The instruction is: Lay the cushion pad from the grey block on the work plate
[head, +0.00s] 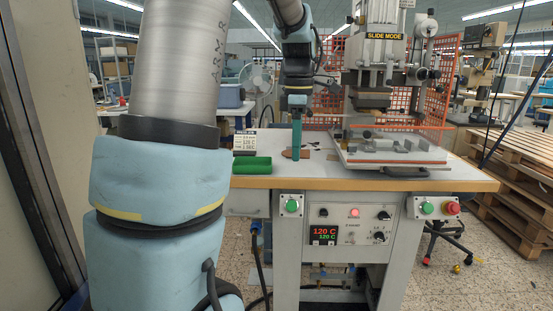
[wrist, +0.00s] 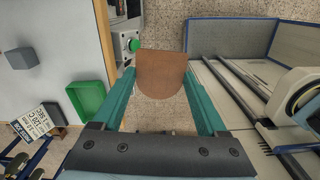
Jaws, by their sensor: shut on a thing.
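My gripper (wrist: 160,88) is shut on a flat brown piece with a rounded end, which looks like the cushion pad (wrist: 162,72). Floor shows beyond the pad in the wrist view, so it is held out past the table's front edge. In the head view my gripper (head: 296,150) hangs left of the press, with the pad at its tips. A dark grey block (wrist: 22,57) stands on the table in the wrist view, its visible top bare. The work plate (head: 385,157) lies under the press head at the right, partly covered by fixtures.
A green tray (head: 250,165) lies at the table's front left, with a sign card (head: 243,142) behind it. The press (head: 375,75) rises over the right side. Buttons and a control panel (head: 350,226) are on the table's front. A blue-edged grey bin (wrist: 232,38) shows at the right in the wrist view.

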